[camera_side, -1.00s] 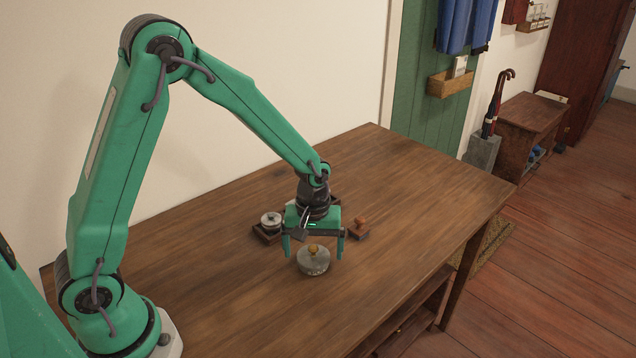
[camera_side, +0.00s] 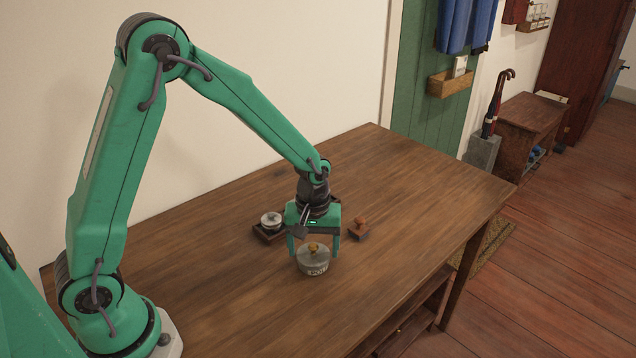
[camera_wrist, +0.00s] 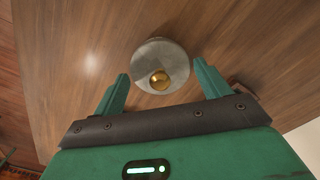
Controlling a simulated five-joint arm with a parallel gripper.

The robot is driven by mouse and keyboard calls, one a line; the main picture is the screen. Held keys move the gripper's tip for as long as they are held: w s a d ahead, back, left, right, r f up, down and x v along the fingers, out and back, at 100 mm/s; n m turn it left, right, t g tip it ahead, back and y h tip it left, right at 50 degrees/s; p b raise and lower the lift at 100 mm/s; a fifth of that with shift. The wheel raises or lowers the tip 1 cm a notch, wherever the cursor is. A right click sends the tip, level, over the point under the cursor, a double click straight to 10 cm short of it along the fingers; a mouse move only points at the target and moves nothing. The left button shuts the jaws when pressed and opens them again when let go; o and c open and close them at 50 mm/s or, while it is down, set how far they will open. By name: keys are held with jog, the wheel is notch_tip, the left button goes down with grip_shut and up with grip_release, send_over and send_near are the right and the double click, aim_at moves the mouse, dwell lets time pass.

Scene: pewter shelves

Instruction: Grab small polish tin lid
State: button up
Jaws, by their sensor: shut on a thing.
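A round grey tin (camera_side: 313,266) with a pale lid and a brass knob stands on the table in the side view. Its lid (camera_wrist: 150,52) and knob (camera_wrist: 160,80) also show from above in the wrist view. A smaller grey tin (camera_side: 271,221) with a lid and dark knob stands behind, to the left of my gripper.
The smaller tin stands in a dark wooden tray (camera_side: 259,234), partly hidden behind my gripper. A stamp-like item (camera_side: 360,228) with an orange-brown handle stands to the right. The wooden table (camera_side: 420,210) is clear on the right and in front.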

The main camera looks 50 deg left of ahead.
aim_at(314, 247)
jog(key=r, duration=0.4)
jog(key=shift+s+d, duration=0.15)
jog(key=shift+d, duration=0.1)
jog(key=s+d+r, duration=0.2)
jog(key=d, duration=0.1)
jog(key=s+d+r, duration=0.4)
jog(key=d, duration=0.1)
jog(key=shift+s+d+r, duration=0.1)
jog(key=shift+s+d, duration=0.1)
jog(key=shift+d, duration=0.1)
jog(key=shift+c, duration=0.7)
jog(key=shift+s+d+r, duration=0.15)
jog(key=shift+c, duration=1)
